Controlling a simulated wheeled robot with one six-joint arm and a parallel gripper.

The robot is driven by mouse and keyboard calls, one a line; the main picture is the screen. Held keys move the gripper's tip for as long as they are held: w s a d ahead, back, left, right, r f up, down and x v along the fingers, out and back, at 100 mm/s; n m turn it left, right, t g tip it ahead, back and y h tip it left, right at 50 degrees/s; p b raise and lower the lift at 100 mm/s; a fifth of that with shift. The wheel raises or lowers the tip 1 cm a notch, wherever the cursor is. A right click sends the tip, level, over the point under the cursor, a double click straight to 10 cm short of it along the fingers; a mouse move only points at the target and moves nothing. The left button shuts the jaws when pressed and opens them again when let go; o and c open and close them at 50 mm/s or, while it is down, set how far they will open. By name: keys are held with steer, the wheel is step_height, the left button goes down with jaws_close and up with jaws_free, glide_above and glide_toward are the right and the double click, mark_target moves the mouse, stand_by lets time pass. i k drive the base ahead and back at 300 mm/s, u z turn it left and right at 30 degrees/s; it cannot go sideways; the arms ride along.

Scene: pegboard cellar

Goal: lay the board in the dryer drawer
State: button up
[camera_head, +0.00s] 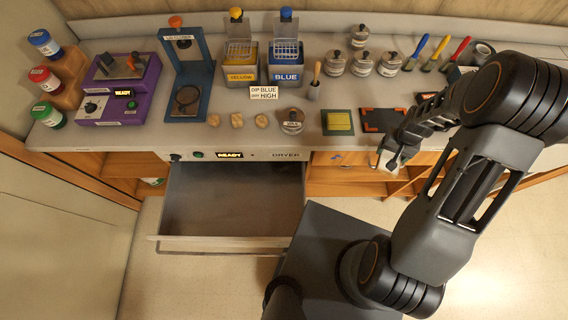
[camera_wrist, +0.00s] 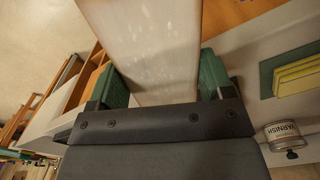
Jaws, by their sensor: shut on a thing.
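The board (camera_wrist: 145,45) is a pale, flat panel with small light specks. In the wrist view my gripper (camera_wrist: 160,85) is shut on it, with a green pad at each side of it. In the head view my gripper (camera_head: 392,156) is in front of the bench edge, right of the drawer, and only a small pale part of the board shows there. The dryer drawer (camera_head: 232,201) is pulled out below the bench, left of my gripper. Its visible floor is bare. The dryer panel above it shows a lit READY sign (camera_head: 230,155).
On the bench above the drawer are wooden blocks (camera_head: 237,120) and a varnish tin (camera_head: 291,121), which also shows in the wrist view (camera_wrist: 284,134). A yellow-topped pad (camera_head: 338,121) and a dark orange-cornered tray (camera_head: 382,120) lie right of them. Open shelves (camera_head: 345,180) flank the drawer.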

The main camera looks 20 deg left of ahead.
mark_target(251, 209)
steer(key=z, duration=1.65)
steer(key=k, duration=1.6)
steer(key=u, duration=2.65)
